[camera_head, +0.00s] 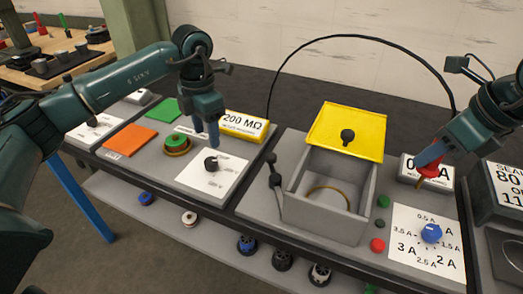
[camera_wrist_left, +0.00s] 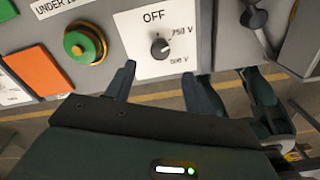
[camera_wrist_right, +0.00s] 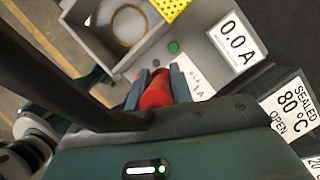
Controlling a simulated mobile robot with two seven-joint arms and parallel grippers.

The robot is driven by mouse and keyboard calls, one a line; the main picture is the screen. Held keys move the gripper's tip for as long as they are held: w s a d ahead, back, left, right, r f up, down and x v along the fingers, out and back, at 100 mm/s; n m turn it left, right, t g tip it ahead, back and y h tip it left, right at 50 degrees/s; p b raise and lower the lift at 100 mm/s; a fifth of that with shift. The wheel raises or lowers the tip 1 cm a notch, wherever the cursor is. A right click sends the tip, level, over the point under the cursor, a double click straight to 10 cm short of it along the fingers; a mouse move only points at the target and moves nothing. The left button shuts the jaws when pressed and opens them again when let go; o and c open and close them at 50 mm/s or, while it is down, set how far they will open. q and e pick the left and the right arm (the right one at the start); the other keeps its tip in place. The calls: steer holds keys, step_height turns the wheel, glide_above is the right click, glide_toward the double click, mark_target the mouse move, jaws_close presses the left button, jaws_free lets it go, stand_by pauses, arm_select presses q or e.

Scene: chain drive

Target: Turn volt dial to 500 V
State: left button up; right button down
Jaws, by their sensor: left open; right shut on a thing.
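The volt dial (camera_head: 211,163) is a black knob on a white plate (camera_head: 222,181). In the left wrist view the dial (camera_wrist_left: 160,47) sits below the word OFF, with 750 V and 500 V marked on its right. I cannot tell for sure which mark its pointer faces. My left gripper (camera_head: 208,135) is open, just above the dial and apart from it; in its wrist view the two fingertips (camera_wrist_left: 159,75) lie either side below the dial. My right gripper (camera_wrist_right: 158,88) is shut on a red piece (camera_head: 430,170), held above the bench near the ampere display.
A grey box (camera_head: 325,217) with a raised yellow lid (camera_head: 345,133) stands right of the volt plate. A blue ampere dial (camera_head: 431,233) is at the right.

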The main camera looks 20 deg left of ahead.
mark_target(211, 160)
arm_select(q)
step_height(211, 160, down, 9)
steer(key=shift+r, duration=0.1)
steer(key=shift+c, duration=0.4)
steer(key=c, duration=0.9)
